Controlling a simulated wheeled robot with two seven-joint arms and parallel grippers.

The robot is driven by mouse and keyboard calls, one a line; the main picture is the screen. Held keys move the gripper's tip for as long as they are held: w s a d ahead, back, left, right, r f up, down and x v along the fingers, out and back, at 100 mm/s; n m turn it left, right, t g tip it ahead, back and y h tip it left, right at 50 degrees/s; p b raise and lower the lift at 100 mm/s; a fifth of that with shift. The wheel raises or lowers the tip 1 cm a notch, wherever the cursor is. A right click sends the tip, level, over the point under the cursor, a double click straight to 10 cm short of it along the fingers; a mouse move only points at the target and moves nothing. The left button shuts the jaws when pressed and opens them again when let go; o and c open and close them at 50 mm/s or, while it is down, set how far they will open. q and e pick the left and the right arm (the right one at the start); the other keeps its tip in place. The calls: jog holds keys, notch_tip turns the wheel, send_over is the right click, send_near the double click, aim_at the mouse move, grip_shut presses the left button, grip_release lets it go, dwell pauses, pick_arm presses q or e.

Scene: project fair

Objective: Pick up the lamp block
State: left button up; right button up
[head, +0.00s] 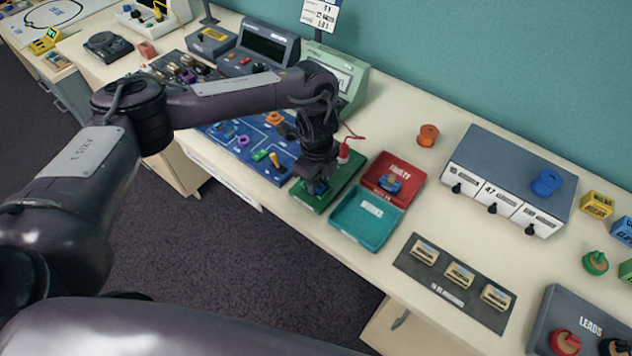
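My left gripper (316,186) points down at the left part of the green board (306,198). A small blue piece shows at its fingertips, but the wrist and fingers hide most of it. I cannot tell whether the fingers hold it or whether it is the lamp block. A blue block with an orange-brown part (389,184) lies in the red tray (406,170) labelled FAULTY, to the right of the gripper. No piece in view can be surely read as the lamp block. My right gripper is out of view.
The teal tray (366,217) is empty, joined to the red one. A blue circuit board (262,178) with several coloured pieces lies left of the gripper. A dark mat (470,312) holds three tan blocks.

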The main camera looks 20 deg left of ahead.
pick_arm(q)
grip_shut()
jog(key=shift+r, duration=0.1)
jog(key=shift+r, duration=0.55)
notch_tip(320, 180, up, 22)
jog(key=p, duration=0.4)
jog(key=shift+f, duration=0.15)
dwell(0.3)
